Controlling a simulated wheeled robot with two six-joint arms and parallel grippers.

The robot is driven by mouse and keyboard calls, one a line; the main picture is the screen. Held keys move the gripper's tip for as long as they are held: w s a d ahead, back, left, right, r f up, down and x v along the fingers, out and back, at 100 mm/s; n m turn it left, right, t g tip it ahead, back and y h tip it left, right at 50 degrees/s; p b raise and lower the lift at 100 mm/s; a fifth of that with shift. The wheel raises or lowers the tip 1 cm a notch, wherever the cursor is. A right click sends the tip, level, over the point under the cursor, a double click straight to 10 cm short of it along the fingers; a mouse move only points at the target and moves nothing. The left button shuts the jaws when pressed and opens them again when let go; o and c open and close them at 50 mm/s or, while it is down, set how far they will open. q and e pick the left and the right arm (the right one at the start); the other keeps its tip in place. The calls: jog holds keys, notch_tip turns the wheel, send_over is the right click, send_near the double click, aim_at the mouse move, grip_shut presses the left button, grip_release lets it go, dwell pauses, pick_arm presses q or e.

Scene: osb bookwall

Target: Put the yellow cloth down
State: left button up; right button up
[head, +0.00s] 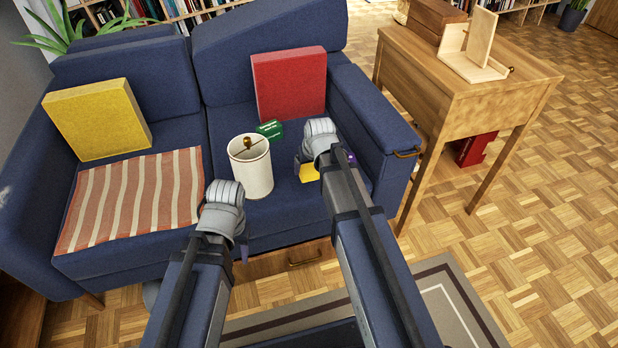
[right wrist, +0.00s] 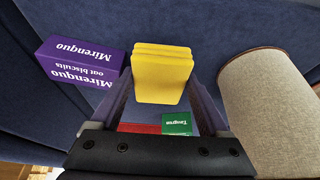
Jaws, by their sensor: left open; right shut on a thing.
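The yellow cloth (head: 309,173) is a small folded pad, partly hidden behind my right gripper in the head view. In the right wrist view the cloth (right wrist: 162,75) sits between the fingers of my right gripper (right wrist: 162,98), which is shut on it. The right gripper (head: 323,165) is over the right seat of the blue sofa (head: 285,205). I cannot tell whether the cloth touches the seat. My left gripper (head: 240,245) is at the sofa's front edge, open and with nothing seen in it; its fingers are mostly hidden.
A green box (head: 270,130) and a red cushion (head: 289,83) are behind. A purple biscuit box (right wrist: 84,62) is near the cloth. A striped blanket (head: 135,198) and yellow cushion (head: 98,118) occupy the left seat.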

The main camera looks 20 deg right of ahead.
notch_tip(320, 180, down, 4)
jog(key=b, duration=0.3)
jog(key=shift+r, duration=0.3)
jog(key=shift+f, duration=0.15)
jog(key=o, duration=1.1)
jog(key=shift+c, duration=0.2)
